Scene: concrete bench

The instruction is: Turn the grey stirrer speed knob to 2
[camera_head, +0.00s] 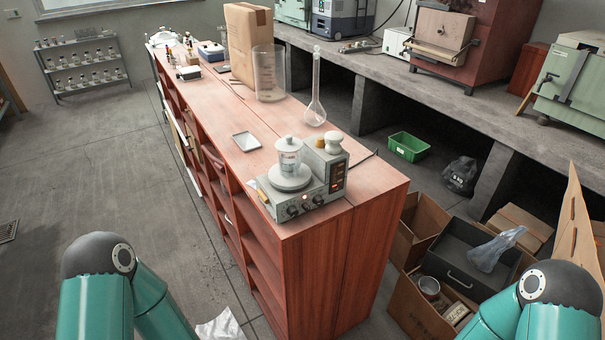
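The grey stirrer (312,183) sits on the near end of the reddish wooden bench. Two dark knobs show on its front face: a left knob (292,210) and a right knob (318,199). Their pointer settings and any numbers are too small to read. A glass vessel with a lid (289,155) stands on the stirrer's round plate. Small orange-red lights show on the stirrer's right part. My teal arms show at the bottom left and bottom right, well apart from the stirrer. Neither gripper is in view.
A white tray (246,141), a large glass beaker (268,75), a tall flask (315,100) and a cardboard box (247,42) stand farther back on the bench (215,115). Open cardboard boxes (415,305) crowd the floor at right.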

